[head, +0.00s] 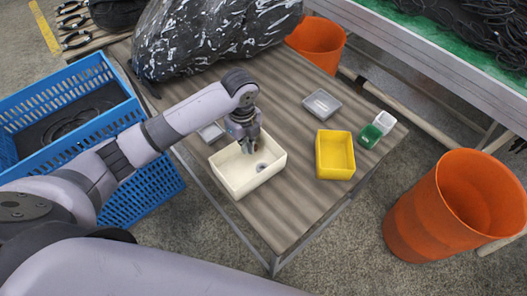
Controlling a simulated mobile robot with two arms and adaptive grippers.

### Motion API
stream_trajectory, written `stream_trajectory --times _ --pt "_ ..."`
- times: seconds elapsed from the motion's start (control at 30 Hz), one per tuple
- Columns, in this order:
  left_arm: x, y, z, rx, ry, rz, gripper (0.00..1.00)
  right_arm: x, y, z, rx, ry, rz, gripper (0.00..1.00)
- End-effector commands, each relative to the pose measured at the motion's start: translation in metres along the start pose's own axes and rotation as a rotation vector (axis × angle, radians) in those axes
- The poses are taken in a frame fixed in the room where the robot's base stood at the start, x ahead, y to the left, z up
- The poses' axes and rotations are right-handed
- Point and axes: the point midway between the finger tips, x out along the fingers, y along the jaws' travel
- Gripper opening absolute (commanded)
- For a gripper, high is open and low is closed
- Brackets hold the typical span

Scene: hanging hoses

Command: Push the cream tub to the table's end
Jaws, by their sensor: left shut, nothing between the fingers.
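The cream tub (235,187) sits upright on the wood-topped table (291,202), near the table's front-left side. It is open-topped, and a small round grey thing lies inside it. My left gripper (248,149) is shut and empty, pointing down at the tub's far side. The fingertips overlap the tub's inside in the picture; I cannot tell whether they touch its wall. The gripper hides part of the far rim. My right gripper is not in the picture.
A yellow tub (335,156) stands right of the cream tub, with a grey tray (322,104), a green box (369,136) and a white box (384,122) beyond. A black bundle (205,40) covers the far left. Orange bins (425,215) and a blue crate (60,95) stand around the table.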

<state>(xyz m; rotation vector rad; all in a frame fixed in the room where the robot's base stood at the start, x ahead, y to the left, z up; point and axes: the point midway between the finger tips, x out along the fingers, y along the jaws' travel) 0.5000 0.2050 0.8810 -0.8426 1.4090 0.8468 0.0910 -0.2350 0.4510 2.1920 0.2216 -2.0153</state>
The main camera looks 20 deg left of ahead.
Motion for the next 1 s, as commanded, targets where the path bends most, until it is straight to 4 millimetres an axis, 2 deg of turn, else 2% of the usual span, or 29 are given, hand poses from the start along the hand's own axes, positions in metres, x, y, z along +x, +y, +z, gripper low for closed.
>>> stream_trajectory --times 0.13,0.27,0.67,0.8,1.0 --pt "0.003 0.001 0.002 0.005 0.000 0.006 0.00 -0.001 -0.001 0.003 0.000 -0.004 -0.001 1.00" --pt "0.016 0.001 0.001 0.005 0.002 0.007 0.00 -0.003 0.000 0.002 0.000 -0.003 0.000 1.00" --pt "0.099 0.001 0.000 0.003 0.002 0.007 0.00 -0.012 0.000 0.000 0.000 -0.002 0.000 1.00" --pt "0.096 0.000 -0.022 0.009 0.002 0.002 0.00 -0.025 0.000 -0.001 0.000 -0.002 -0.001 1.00" --pt "0.098 0.000 -0.037 0.006 -0.001 0.002 0.00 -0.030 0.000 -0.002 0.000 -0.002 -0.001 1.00"
